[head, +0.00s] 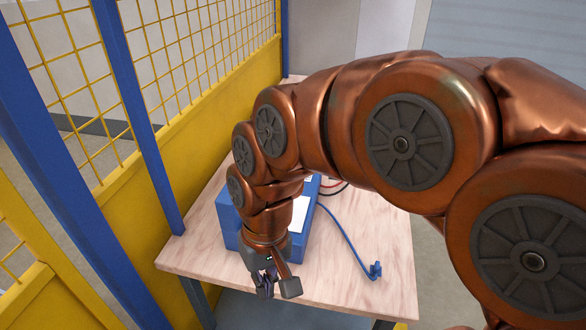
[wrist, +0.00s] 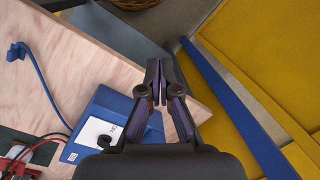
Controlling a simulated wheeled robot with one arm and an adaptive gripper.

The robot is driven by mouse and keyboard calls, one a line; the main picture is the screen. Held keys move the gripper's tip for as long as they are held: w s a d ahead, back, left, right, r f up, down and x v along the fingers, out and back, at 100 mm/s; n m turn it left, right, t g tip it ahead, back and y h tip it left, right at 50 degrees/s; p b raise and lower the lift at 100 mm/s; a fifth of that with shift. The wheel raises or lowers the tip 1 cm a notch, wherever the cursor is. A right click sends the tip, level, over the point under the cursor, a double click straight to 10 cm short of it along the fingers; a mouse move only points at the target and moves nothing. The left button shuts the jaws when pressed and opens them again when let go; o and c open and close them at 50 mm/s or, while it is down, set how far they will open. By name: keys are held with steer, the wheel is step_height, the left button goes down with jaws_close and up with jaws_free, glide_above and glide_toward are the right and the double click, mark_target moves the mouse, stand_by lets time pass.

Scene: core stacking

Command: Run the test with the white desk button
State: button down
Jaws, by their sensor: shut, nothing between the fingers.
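A blue box (head: 229,219) stands on the wooden table, partly hidden behind my arm. In the wrist view the blue box (wrist: 143,110) has a white panel (wrist: 96,131) with small dark marks on its face. I cannot tell whether this panel holds the white desk button, and no separate white button is clear. My gripper (head: 273,290) is shut and empty near the front edge of the table, in front of the box. In the wrist view my gripper (wrist: 160,72) has its fingertips together, past the box and over the table's edge area.
The wooden table (head: 375,240) has free room at the right. A blue cable ends in a blue plug (head: 375,270), also seen in the wrist view (wrist: 16,52). A red item (wrist: 18,152) with cables lies near the box. A yellow and blue fence (head: 165,165) stands close at the left.

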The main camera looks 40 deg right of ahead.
steer(key=w+d+r+m+t+y, duration=0.1)
steer(key=w+d+r+m, duration=0.1)
steer(key=w, duration=0.6)
steer(key=w+d+r+m+t+y+p, duration=0.1)
steer(key=w+m, duration=0.3)
steer(key=w, duration=0.4)
steer(key=w+d+r+m+t+y+p, duration=0.1)
steer(key=w+d+r+m+t+y, duration=0.1)
steer(key=w, duration=0.7)
steer(key=shift+d+r+m+t, duration=0.4)
steer(key=shift+d+r+m, duration=0.2)
steer(key=shift+d+r, duration=0.1)
steer(key=w+d+f+m+t, duration=0.1)
steer(key=w+d+m, duration=0.2)
steer(key=d, duration=0.5)
steer(key=w+d+f+m+t+h+p, duration=0.1)
steer(key=w+d+f+m+t, duration=0.1)
steer(key=d, duration=0.7)
steer(key=w+d+f+m+t, duration=0.1)
steer(key=w+d+f+m, duration=0.1)
steer(key=w+d+m, duration=0.2)
steer(key=d+m, duration=0.2)
steer(key=d, duration=0.2)
steer(key=shift+w+d+f+m+h, duration=0.2)
steer(key=shift+d+m+h, duration=0.1)
steer(key=shift+h, duration=0.1)
steer(key=shift+f, duration=0.15)
steer(key=shift+f+b, duration=2)
steer(key=shift+f, duration=2.2)
steer(key=shift+f, duration=0.1)
